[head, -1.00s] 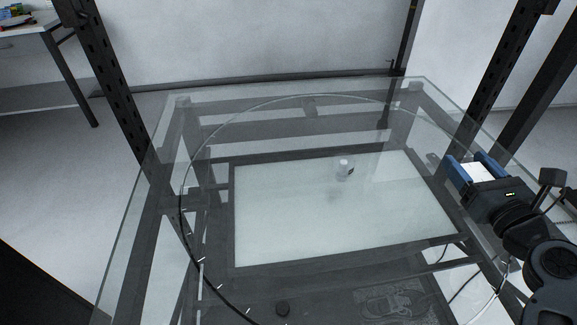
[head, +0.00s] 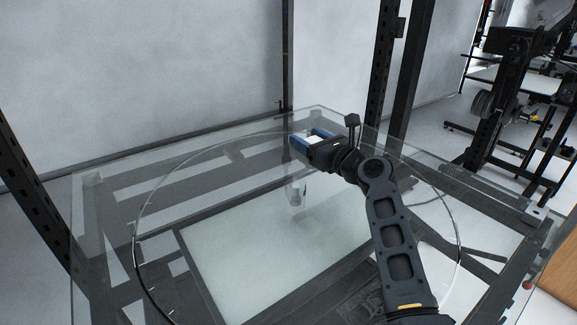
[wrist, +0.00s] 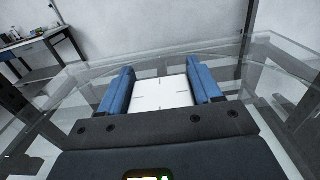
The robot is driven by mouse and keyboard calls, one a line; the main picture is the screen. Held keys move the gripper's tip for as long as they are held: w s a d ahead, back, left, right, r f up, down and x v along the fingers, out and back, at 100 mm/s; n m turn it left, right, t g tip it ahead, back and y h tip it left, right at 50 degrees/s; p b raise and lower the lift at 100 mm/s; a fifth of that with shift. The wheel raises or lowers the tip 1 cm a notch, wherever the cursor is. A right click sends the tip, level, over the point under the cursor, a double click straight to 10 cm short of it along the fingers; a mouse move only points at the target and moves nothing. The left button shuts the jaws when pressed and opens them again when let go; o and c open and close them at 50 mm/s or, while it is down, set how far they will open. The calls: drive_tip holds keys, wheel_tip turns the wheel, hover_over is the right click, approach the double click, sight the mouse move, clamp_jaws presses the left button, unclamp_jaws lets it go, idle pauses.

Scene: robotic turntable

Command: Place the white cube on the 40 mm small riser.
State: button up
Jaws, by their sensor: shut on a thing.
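My gripper (head: 309,139) has blue fingers shut on the white cube (head: 313,141), above the far part of the glass turntable. In the wrist view, the white cube (wrist: 161,93) lies between the two blue fingers, and its face carries thin dark marks. A small, pale, see-through block (head: 296,195), which looks like the riser, stands on the glass below my gripper in the head view. It is apart from the cube. Its size cannot be read, and it does not show in the wrist view.
The round glass turntable (head: 150,215) lies over a dark frame with a pale panel (head: 235,255) below. Dark uprights (head: 385,60) stand around it. The glass around the block looks clear. A side table (wrist: 35,45) stands far left in the wrist view.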

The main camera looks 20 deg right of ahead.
drive_tip(key=a+f, duration=0.1)
drive_tip(key=w+a, duration=0.1)
drive_tip(key=a+f, duration=0.1)
drive_tip(key=a, duration=0.1)
drive_tip(key=shift+w+f, duration=0.25)
drive_tip(key=shift+f, duration=0.1)
drive_tip(key=shift+f+b, duration=0.8)
drive_tip(key=shift+f, duration=1.2)
drive_tip(key=shift+f, duration=0.15)
drive_tip(key=o, duration=1.2)
drive_tip(key=shift+c, duration=0.2)
drive_tip(key=shift+r, duration=0.2)
drive_tip(key=p+v, duration=0.5)
drive_tip(key=v, duration=0.7)
